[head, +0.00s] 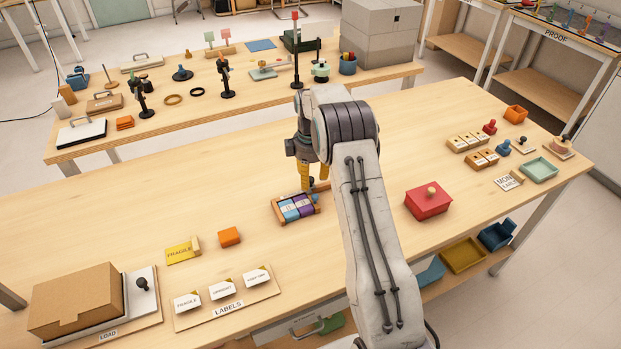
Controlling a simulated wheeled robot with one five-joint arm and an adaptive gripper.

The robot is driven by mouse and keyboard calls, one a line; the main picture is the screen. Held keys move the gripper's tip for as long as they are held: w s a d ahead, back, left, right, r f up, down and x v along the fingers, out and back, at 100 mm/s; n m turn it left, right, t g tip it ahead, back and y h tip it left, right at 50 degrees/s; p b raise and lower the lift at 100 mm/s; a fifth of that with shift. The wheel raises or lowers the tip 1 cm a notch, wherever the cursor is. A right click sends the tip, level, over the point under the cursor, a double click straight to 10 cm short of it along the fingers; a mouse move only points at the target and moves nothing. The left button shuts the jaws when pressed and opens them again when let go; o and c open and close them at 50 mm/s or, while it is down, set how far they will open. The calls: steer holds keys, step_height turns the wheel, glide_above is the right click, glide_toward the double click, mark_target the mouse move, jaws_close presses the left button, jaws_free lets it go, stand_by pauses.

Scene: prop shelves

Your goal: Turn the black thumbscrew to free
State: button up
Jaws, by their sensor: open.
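My gripper (306,183) points down over the main table, its yellow fingers partly hidden by my own arm. It is just behind a small wooden tray (282,217) holding blue blocks (289,210) and a purple block (302,204). An orange-brown piece (321,186) shows beside the fingertips; I cannot tell whether they touch it. No black thumbscrew can be clearly identified; one may be hidden near the gripper. A black knob (142,284) stands on the white plate at the front left, beside a cardboard box. I see nothing held.
The cardboard box (76,302) and a labels board (228,307) line the front left edge. An orange block (229,237) lies left of the tray. A red lidded box (428,203) stands right of my arm. The table's left middle is clear.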

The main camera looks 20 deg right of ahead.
mark_target(310, 178)
step_height(310, 178, up, 11)
steer(key=shift+r, duration=0.2)
stand_by(0.3)
stand_by(0.6)
